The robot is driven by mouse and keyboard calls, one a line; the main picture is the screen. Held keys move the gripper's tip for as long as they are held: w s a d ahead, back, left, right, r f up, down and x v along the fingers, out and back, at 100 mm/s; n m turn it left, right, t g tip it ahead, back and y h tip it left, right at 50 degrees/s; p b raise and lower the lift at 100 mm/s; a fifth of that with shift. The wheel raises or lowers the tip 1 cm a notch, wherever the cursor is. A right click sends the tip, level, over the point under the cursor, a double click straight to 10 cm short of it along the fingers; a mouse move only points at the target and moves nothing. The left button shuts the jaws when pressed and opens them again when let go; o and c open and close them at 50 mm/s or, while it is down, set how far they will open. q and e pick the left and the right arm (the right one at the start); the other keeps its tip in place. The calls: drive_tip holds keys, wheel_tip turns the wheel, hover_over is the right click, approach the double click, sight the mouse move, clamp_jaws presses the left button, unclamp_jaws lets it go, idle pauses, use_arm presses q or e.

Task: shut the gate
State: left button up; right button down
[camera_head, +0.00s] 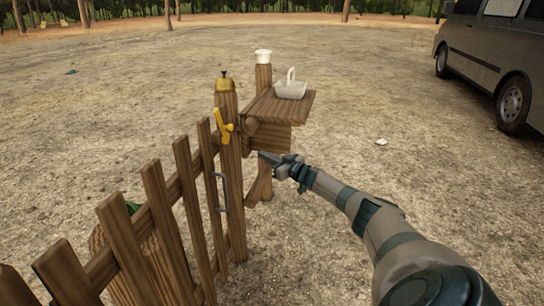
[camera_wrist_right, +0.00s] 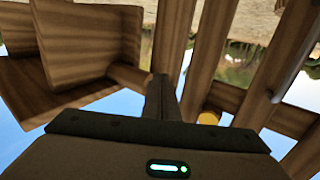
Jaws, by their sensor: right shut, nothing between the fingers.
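The wooden picket gate (camera_head: 160,220) runs from the lower left up to a post (camera_head: 230,165) near the middle of the head view. Its end picket appears close beside the post; I cannot tell whether a gap is left. A grey metal handle (camera_head: 222,192) is on the gate's end, and a yellow latch (camera_head: 223,127) sits higher, at the post. My right gripper (camera_head: 265,156) is shut and empty, just right of the post and below the shelf, apart from the handle. Its fingers (camera_wrist_right: 163,100) show among wooden slats in the wrist view. My left gripper is out of view.
A van (camera_head: 490,55) is at right. Open dirt lies right.

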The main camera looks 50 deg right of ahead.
drive_tip(key=shift+s+d, duration=0.3)
drive_tip(key=shift+s, duration=0.25)
drive_tip(key=shift+s+d, duration=0.25)
drive_tip(key=shift+s, duration=0.3)
drive_tip(key=shift+s+f, duration=0.1)
